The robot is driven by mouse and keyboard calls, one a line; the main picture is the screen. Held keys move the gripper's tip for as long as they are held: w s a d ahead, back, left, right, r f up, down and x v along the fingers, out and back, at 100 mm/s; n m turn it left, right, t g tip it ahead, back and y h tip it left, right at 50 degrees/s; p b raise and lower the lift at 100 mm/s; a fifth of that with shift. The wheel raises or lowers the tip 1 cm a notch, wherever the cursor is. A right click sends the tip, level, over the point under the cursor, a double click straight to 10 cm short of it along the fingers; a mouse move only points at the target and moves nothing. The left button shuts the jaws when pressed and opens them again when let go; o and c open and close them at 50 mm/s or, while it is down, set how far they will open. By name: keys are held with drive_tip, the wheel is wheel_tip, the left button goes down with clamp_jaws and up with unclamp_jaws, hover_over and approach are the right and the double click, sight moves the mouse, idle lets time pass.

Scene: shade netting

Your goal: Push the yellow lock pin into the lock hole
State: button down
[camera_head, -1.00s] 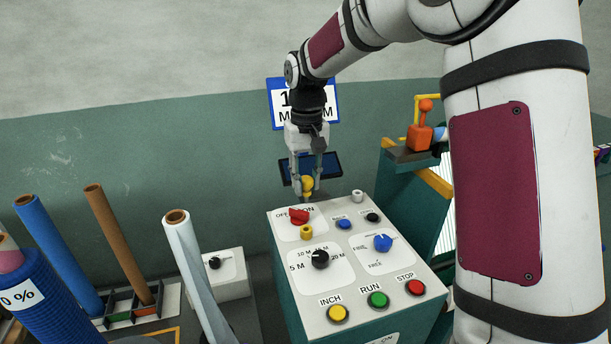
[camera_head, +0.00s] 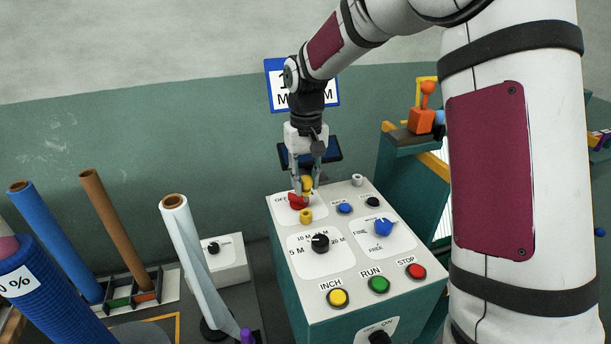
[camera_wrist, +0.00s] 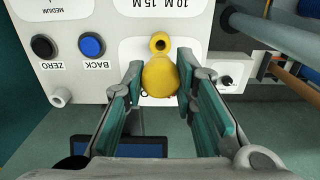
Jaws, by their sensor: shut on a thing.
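The yellow lock pin (camera_head: 307,184) is held between the fingers of my gripper (camera_head: 306,181), above the back left of the control panel. In the wrist view the pin's rounded head (camera_wrist: 160,76) sits between the two teal finger pads (camera_wrist: 160,88). The yellow ring of the lock hole (camera_head: 306,216) stands on the panel in front of the red OFF/ON switch (camera_head: 297,202). The ring (camera_wrist: 159,43) with its dark opening also shows in the wrist view, just beyond the pin head. The pin is beside the ring, not in it. Its lower end is hidden, and so is the switch in the wrist view.
The console (camera_head: 400,285) carries a black dial (camera_head: 320,243), a blue knob (camera_head: 383,227) and several push buttons near the pin. Tall rolls (camera_head: 187,250) stand to the left. An orange lever (camera_head: 424,112) is at the right.

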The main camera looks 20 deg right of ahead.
sight(306, 200)
drive_tip(key=shift+f, duration=1.4)
drive_tip(key=shift+f+b, duration=0.45)
drive_tip(key=shift+f, duration=0.7)
idle(0.4)
drive_tip(key=shift+f, duration=0.35)
drive_tip(key=shift+f, duration=0.2)
drive_tip(key=c, duration=1.2)
unclamp_jaws()
wheel_tip(306, 200, up, 12)
